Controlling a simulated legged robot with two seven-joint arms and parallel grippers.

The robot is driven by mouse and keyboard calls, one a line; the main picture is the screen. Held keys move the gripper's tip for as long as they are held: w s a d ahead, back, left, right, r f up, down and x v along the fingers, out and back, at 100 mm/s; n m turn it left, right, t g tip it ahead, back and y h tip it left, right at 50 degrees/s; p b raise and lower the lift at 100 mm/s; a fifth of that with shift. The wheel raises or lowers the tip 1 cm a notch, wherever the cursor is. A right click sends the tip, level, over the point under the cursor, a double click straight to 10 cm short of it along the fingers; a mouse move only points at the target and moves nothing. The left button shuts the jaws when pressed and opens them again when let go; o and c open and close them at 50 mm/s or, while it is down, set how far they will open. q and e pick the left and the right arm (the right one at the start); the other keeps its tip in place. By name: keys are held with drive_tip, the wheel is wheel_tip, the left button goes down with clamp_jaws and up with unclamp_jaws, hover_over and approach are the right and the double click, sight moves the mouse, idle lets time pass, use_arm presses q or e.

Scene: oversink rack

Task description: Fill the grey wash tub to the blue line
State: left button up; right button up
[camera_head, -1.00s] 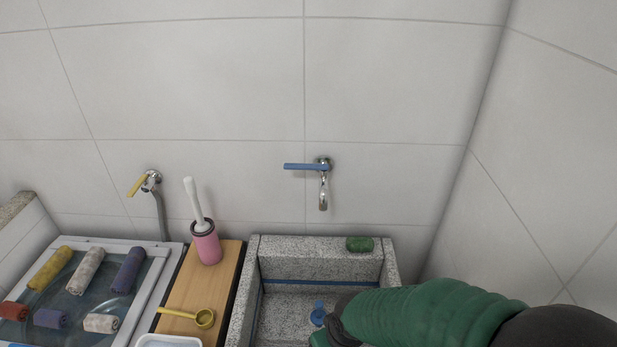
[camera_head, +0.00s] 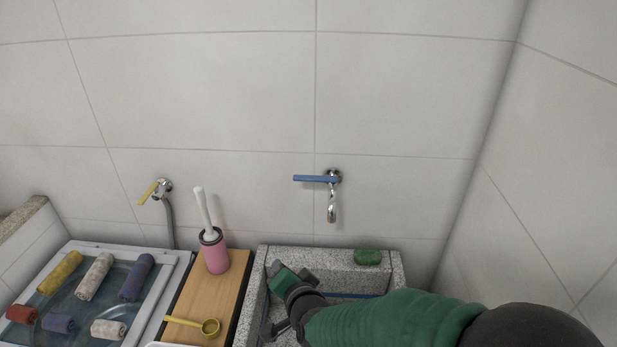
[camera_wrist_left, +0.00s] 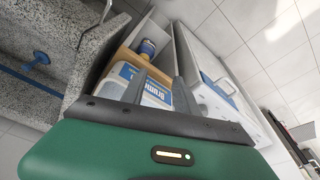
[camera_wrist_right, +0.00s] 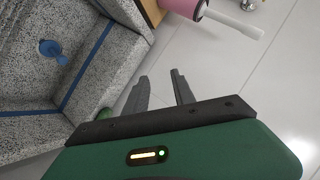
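The grey speckled wash tub (camera_head: 397,270) stands below the wall tap (camera_head: 331,205). The tap's blue lever (camera_head: 316,178) points left, and no stream shows at the spout. A blue line (camera_wrist_right: 92,62) runs round the tub's inner walls. A blue plug (camera_wrist_right: 52,50) sits on the tub floor, also visible in the left wrist view (camera_wrist_left: 38,58); no water is visible around it. My right gripper (camera_wrist_right: 160,78) is open and empty over the tub's left side, its arm covering much of the tub. My left gripper (camera_wrist_left: 158,82) is open, outside the head view.
Left of the tub, a wooden board (camera_head: 190,295) holds a pink brush holder (camera_head: 215,258) and yellow scoop (camera_head: 209,327). Farther left is a water-filled basin (camera_head: 165,290) with rolled cloths and a yellow-handled tap (camera_head: 149,192). Green soap (camera_head: 367,257) lies on the tub's back ledge.

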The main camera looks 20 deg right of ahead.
wheel_tip(320, 180, up, 6)
drive_tip(key=w+f+m+t+h, duration=0.1)
drive_tip(key=w+m+t+h, duration=0.15)
drive_tip(key=m, duration=0.25)
drive_tip(key=m+t+h, duration=0.2)
drive_tip(key=m+h, duration=0.3)
drive_tip(key=m, duration=0.2)
approach(306, 181)
drive_tip(key=p+x, duration=0.3)
drive_tip(key=x, duration=0.7)
drive_tip(key=shift+w+d, duration=0.3)
drive_tip(key=shift+w, duration=0.25)
drive_tip(key=shift+s, duration=0.1)
clamp_jaws()
drive_tip(key=shift+f+g, duration=0.25)
